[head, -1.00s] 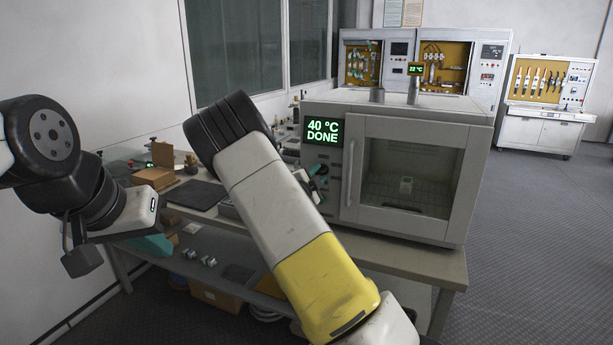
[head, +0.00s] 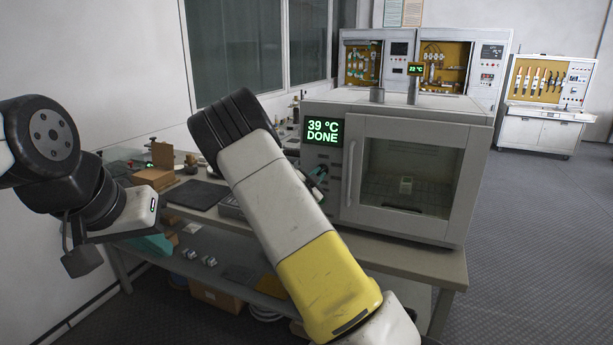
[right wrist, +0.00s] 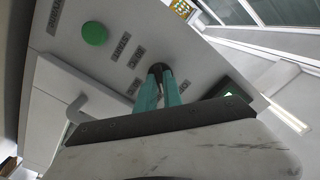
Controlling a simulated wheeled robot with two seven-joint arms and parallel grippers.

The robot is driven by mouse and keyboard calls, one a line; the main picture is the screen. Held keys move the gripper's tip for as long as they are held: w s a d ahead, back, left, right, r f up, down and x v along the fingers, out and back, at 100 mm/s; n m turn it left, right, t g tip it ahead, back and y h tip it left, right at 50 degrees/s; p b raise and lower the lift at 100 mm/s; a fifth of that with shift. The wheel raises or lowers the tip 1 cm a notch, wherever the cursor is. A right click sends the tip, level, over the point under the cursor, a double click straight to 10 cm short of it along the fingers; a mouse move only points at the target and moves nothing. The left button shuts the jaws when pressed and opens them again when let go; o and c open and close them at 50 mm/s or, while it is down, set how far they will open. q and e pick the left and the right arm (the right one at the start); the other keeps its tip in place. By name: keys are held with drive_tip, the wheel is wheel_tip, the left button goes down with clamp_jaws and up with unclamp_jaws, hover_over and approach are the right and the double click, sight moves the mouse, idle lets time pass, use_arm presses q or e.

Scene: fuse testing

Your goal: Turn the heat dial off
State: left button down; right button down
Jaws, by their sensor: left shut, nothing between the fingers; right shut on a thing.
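The grey oven (head: 400,110) stands on the bench, its display (head: 323,132) reading "39 °C DONE". In the head view the right gripper (head: 318,174) is at the panel below the display, with the dial largely hidden. The dial's setting cannot be read. My left gripper (head: 82,260) is shut and empty at the left, away from the oven.
A green button (right wrist: 95,33) is on the same panel, apart from the fingers. Boxes and a dark flat plate (head: 197,194) lie on the bench (head: 425,262) to the left.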

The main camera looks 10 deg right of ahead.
drive_tip(key=n, duration=0.4)
drive_tip(key=shift+n, duration=2)
drive_tip(key=c, duration=1.5)
unclamp_jaws()
drive_tip(key=v, duration=0.7)
drive_tip(key=shift+s+a, duration=0.25)
drive_tip(key=shift+s, duration=0.1)
